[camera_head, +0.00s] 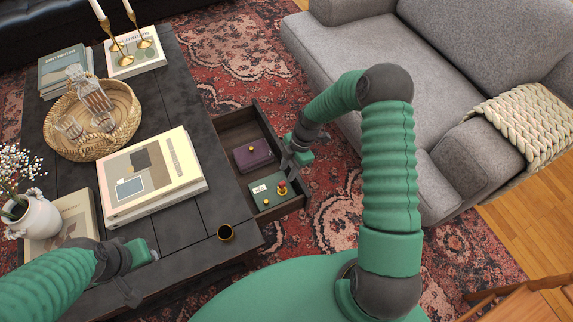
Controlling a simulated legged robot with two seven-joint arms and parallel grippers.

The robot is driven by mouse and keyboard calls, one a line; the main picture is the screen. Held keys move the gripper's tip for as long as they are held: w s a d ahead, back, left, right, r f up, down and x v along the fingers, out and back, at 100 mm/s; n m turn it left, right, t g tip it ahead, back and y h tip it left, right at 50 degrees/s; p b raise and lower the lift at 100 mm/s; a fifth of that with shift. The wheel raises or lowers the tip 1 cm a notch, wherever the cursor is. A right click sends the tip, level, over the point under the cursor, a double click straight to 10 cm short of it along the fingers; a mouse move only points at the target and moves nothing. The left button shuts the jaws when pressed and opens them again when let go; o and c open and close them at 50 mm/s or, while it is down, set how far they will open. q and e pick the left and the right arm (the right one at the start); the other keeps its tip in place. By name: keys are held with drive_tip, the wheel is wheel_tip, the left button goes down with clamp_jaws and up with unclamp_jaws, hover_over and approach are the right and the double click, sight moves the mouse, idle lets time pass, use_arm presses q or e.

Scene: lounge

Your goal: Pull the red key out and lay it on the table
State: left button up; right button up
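A small red key (282,184) stands at a gold lock on a green box (267,192), in the front of an open drawer (293,206). The drawer sticks out from the right side of the dark coffee table (192,213). My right gripper (287,154) is at the drawer's right wall, just above the green box in the picture and apart from the key. Its fingertips are small and dark, and I cannot tell whether they are open. My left gripper (134,284) hangs over the table's near edge, its finger opening unclear.
A purple box (253,155) with a gold knob lies behind the green box. A grey sofa (400,60) stands at the right.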

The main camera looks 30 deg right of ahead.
sight(283, 182)
drive_tip(key=b+x, duration=0.5)
drive_tip(key=x, duration=0.3)
drive_tip(key=shift+s+a+f+b, duration=0.1)
drive_tip(key=shift+a+f+b, duration=0.1)
drive_tip(key=shift+f+b, duration=0.2)
drive_tip(key=shift+r, duration=0.1)
clamp_jaws()
drive_tip(key=shift+o, duration=0.2)
unclamp_jaws()
